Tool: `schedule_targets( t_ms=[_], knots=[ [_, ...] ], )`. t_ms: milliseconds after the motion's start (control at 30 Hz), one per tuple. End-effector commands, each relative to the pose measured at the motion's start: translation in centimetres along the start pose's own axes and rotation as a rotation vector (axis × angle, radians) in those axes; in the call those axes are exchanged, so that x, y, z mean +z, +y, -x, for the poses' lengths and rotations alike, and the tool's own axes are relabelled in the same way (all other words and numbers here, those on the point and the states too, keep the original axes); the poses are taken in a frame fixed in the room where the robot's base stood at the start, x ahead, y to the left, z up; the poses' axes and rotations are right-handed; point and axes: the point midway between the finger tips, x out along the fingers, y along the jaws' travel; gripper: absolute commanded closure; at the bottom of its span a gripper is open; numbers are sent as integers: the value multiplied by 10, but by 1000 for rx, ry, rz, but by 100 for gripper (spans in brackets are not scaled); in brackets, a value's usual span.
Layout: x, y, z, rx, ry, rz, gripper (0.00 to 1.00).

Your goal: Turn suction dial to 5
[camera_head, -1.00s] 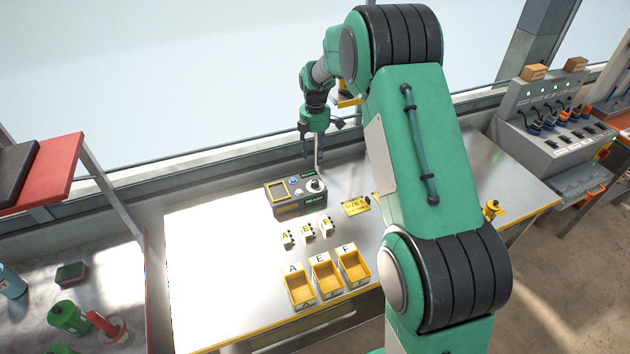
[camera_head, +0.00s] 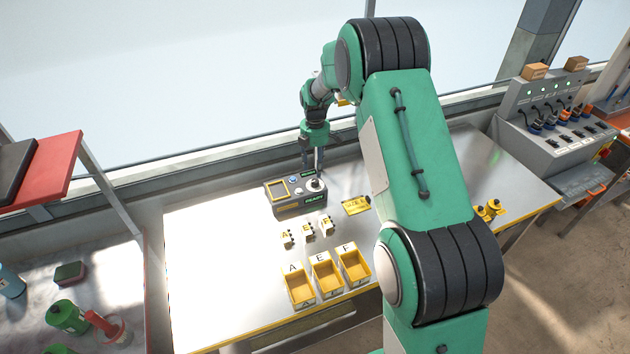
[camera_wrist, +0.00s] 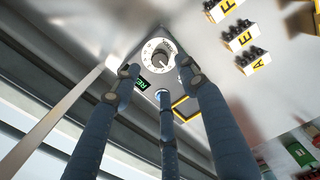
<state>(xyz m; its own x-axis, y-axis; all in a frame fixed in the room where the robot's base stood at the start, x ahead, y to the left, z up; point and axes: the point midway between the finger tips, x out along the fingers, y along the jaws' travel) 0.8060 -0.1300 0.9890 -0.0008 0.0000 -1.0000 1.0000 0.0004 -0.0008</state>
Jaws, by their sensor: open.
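The seeder unit (camera_head: 297,205) is a dark grey box at the back of the metal table, with a yellow-framed window, a blue button and a green READY display. Its suction dial (camera_head: 316,185) is a round knob on a white numbered face; it also shows in the wrist view (camera_wrist: 158,54). The dial's setting is too small to read. My gripper (camera_head: 315,172) points down just above and behind the dial. In the wrist view its several blue-grey fingers (camera_wrist: 160,85) are spread open and empty, with the tips near the dial face.
Small lettered blocks (camera_head: 308,229) stand in front of the unit, and yellow lettered bins (camera_head: 327,276) stand nearer the table's front edge. A yellow card (camera_head: 356,205) lies to the right. Yellow parts (camera_head: 488,209) are at the far right. The left of the table is clear.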

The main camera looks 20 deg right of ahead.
Motion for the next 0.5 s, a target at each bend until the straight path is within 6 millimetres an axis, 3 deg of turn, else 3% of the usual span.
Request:
schedule_targets(
  t_ms=[200,500],
  knots=[
    [0,0,-38,-1,0,0,57],
    [0,0,-69,-1,0,0,57]
  ],
)
